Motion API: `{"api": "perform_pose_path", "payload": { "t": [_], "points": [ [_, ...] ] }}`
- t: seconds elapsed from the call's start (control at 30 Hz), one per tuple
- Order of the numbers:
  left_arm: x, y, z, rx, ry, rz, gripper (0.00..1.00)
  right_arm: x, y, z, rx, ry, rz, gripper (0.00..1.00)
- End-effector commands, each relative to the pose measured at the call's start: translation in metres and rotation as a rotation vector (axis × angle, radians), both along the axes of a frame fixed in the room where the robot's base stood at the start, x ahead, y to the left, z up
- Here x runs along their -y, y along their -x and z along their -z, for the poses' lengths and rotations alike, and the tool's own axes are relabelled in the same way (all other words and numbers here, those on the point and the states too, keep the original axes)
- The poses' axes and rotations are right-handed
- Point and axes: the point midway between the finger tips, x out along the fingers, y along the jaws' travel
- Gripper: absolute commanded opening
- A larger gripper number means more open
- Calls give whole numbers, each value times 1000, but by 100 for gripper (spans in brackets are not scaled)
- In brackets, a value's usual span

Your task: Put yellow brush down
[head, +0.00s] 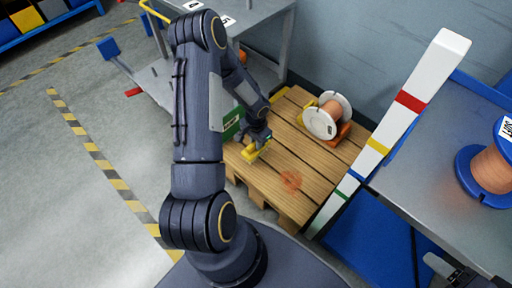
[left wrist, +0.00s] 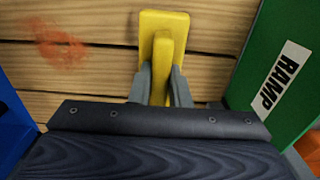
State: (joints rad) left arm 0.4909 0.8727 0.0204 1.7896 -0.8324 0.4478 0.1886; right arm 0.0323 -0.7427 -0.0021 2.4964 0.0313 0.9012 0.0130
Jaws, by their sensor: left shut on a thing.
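The yellow brush (head: 256,152) is at the near left part of the wooden pallet (head: 312,165). My left gripper (head: 258,144) is shut on its handle from above. In the left wrist view the brush (left wrist: 164,55) shows between the two grey fingers (left wrist: 161,88), its yellow block over the planks (left wrist: 90,80). I cannot tell whether the brush touches the wood. A reddish dusty patch (head: 290,181) lies on the pallet to the right of the brush. A dark part at the lower right edge may belong to my right gripper (head: 440,268); its fingers are unclear.
A green box marked RAMP (left wrist: 275,75) stands close beside the left gripper. A spool (head: 322,120) sits on an orange base at the pallet's back. A white post with coloured bands (head: 420,80) leans at the right, before a grey table (head: 430,150) with a blue spool (head: 470,172).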

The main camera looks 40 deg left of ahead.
Motion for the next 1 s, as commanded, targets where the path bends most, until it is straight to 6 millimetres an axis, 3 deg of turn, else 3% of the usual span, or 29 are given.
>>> {"api": "perform_pose_path", "payload": {
  "t": [0.1,0.2,0.57,0.6,0.77,1.0],
  "points": [
    [0,-1,23,-2,1,1,0,0,0,11,0,0,0,67],
    [0,-1,34,-2,1,0,0,0,0,15,0,0,0,67],
    [0,-1,37,-1,0,0,0,0,0,17,0,0,0,67],
    [0,-1,37,-1,0,0,17,0,0,18,0,0,0,67],
    [0,-1,36,-1,1,0,38,0,0,16,0,0,0,67],
    [0,-1,36,-1,1,0,38,0,0,16,0,0,0,67]
  ]
}}
